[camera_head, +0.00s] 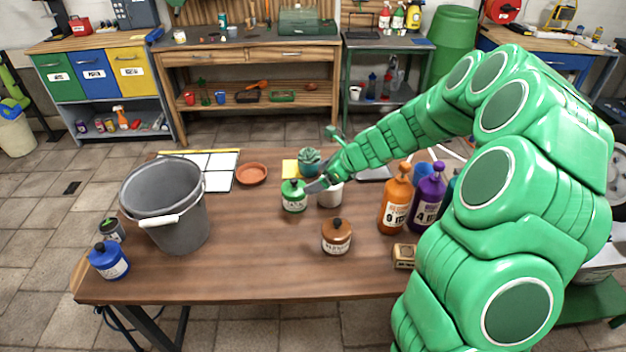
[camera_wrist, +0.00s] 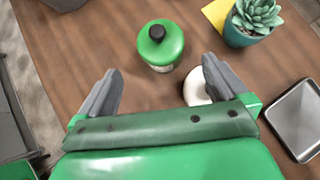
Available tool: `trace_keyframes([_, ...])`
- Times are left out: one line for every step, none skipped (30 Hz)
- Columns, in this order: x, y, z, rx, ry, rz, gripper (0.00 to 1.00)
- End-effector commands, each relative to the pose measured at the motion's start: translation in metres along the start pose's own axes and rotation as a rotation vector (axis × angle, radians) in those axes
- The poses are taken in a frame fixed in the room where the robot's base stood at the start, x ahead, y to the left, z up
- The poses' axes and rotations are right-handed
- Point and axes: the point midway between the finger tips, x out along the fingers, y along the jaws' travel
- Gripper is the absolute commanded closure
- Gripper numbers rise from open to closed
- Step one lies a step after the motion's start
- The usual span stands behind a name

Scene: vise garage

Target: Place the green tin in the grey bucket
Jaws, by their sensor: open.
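The green tin (camera_head: 294,197), with a dark cap and a pale label, stands upright on the wooden table near its middle. In the wrist view the green tin (camera_wrist: 161,46) is just ahead of my gripper, roughly between the lines of the two fingers. My gripper (camera_head: 318,186) is just right of the tin. In the wrist view my gripper (camera_wrist: 160,85) is open with nothing between its grey fingers. The grey bucket (camera_head: 185,222) stands at the left of the table, its white-gripped handle hanging at the front. The bucket looks empty, though its bottom is hidden.
A succulent pot (camera_head: 308,163) is behind the tin, a brown tin (camera_head: 336,237) in front. Orange (camera_head: 396,200) and purple (camera_head: 427,200) bottles stand right. A blue tin (camera_head: 109,260) is by the bucket.

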Motion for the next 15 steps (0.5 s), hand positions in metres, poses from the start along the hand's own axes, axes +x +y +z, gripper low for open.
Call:
trace_keyframes([-0.003, 0.0, 0.0, 0.0, 0.0, 0.0, 0.0])
trace_keyframes([-0.004, 0.0, 0.0, 0.001, 0.0, 0.0, 0.0])
trace_keyframes([-0.004, 0.0, -0.001, 0.001, 0.0, 0.0, 0.0])
trace_keyframes([-0.005, 0.0, -0.001, 0.001, 0.0, 0.0, 0.0])
trace_keyframes([-0.005, 0.0, -0.001, 0.001, 0.0, 0.0, 0.0])
trace_keyframes([-0.005, 0.0, -0.001, 0.0, 0.0, 0.0, 0.0])
trace_keyframes([-0.005, 0.0, 0.0, -0.001, 0.0, 0.001, 0.0])
trace_keyframes([-0.005, 0.001, 0.0, -0.005, 0.0, 0.001, 0.0])
trace_keyframes([-0.007, 0.003, 0.002, -0.016, 0.001, 0.005, 0.0])
trace_keyframes([-0.008, 0.005, 0.004, -0.03, 0.001, 0.008, 0.0])
trace_keyframes([-0.01, 0.009, 0.006, -0.048, 0.002, 0.013, 0.0])
trace_keyframes([-0.013, 0.015, 0.009, -0.079, 0.004, 0.022, 0.0])
trace_keyframes([-0.016, 0.02, 0.013, -0.109, 0.007, 0.03, 0.0])
trace_keyframes([-0.019, 0.026, 0.016, -0.142, 0.009, 0.039, 0.0])
trace_keyframes([-0.025, 0.035, 0.022, -0.195, 0.012, 0.051, 0.0])
